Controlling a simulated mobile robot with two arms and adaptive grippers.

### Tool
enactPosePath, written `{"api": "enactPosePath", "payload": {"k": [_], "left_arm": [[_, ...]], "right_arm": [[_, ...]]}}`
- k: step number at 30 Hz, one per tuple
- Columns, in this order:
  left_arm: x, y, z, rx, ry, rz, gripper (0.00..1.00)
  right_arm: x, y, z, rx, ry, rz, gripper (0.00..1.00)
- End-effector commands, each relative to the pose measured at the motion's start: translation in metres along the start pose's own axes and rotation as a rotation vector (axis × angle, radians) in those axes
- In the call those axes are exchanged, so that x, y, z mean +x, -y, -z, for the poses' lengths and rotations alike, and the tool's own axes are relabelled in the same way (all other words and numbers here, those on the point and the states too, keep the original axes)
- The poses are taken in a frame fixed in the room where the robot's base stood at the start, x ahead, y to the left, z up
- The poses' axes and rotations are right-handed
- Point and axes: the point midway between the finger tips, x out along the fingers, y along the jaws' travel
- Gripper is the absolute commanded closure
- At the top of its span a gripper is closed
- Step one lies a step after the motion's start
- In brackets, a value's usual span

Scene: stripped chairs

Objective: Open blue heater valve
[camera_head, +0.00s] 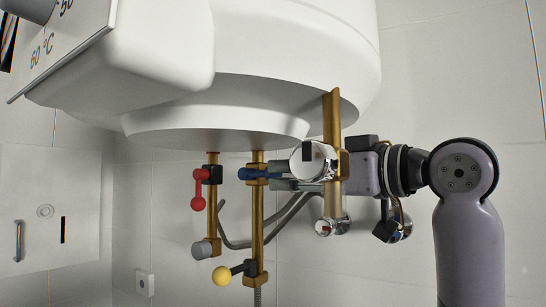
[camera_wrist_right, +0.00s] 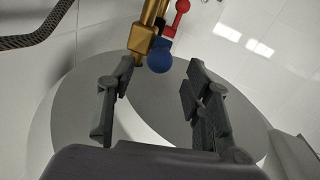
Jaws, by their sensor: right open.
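The blue valve handle (camera_head: 256,174) sits on a brass pipe (camera_head: 257,212) under the white heater (camera_head: 260,95). Its ball end shows in the right wrist view (camera_wrist_right: 160,61), at the top centre, between the fingertips in the picture. My right gripper (camera_head: 280,179) reaches in from the right, with its fingers close to the handle. In the wrist view its two fingers (camera_wrist_right: 160,72) are apart, one on each side of the ball; I see no contact. Chrome and brass fittings partly hide the gripper in the head view. My left gripper is not in view.
A red-handled valve (camera_head: 199,190) hangs on a pipe to the left. A yellow ball handle (camera_head: 221,275) sits lower. A brass pipe with a chrome fitting (camera_head: 309,160) stands in front of my right gripper. Grey hoses (camera_head: 240,243) run behind. The tiled wall at right is bare.

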Motion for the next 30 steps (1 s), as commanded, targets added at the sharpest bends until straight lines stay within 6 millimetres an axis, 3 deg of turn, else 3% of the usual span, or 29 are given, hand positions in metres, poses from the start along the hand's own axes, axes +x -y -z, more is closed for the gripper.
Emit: {"api": "enactPosePath", "payload": {"k": [3,9,20,30], "left_arm": [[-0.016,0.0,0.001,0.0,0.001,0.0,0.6],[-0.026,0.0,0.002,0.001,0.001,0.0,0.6],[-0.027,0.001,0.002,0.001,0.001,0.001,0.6],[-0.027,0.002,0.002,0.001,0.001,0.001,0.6]], "right_arm": [[0.024,0.0,0.003,0.003,0.004,0.003,0.54],[0.046,0.0,0.002,0.002,0.001,0.002,0.54],[0.052,0.0,-0.001,-0.001,0.0,-0.001,0.54],[0.051,0.0,0.0,0.0,0.0,-0.001,0.75]]}}
